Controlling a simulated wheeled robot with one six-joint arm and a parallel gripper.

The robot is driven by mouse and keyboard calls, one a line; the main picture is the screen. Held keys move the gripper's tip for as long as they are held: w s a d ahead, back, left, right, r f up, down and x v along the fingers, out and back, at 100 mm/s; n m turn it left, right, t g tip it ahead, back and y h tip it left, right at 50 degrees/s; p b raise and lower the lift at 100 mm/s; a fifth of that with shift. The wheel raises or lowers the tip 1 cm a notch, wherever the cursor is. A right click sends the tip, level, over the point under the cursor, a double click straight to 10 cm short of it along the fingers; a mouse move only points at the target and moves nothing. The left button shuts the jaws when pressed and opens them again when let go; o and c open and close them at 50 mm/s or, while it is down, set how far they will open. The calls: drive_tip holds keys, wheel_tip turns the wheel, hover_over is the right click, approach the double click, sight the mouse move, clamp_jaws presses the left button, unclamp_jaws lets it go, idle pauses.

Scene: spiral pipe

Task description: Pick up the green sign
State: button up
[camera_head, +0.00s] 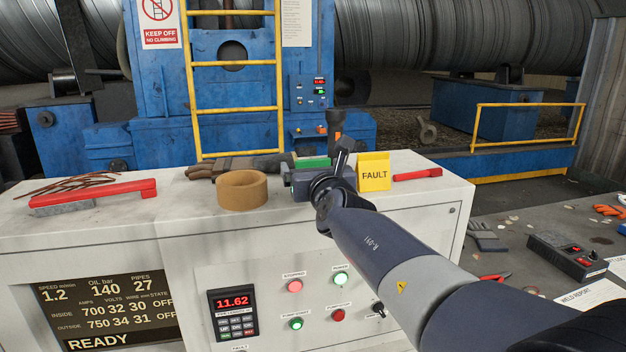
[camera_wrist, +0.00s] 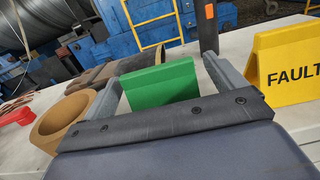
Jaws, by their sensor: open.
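The green sign (camera_head: 313,162) stands on top of the white control cabinet, mostly hidden behind my gripper in the head view. In the wrist view the green sign (camera_wrist: 160,86) appears as a solid green wedge between my two grey fingers. My gripper (camera_wrist: 163,72) is open, with one finger to each side of the sign. I see no clear contact between the fingers and the sign. The sign's lower edge is hidden by my gripper's body. In the head view my gripper (camera_head: 305,178) is low over the cabinet top.
A yellow FAULT sign (camera_head: 374,172) stands close on the right. A tan tape roll (camera_head: 242,190) is on the left, with gloves (camera_head: 215,169) behind it. A dark upright torch (camera_head: 335,130) stands behind.

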drive_tip(key=c, duration=1.1)
drive_tip(key=shift+o, duration=0.2)
drive_tip(key=shift+r, duration=0.1)
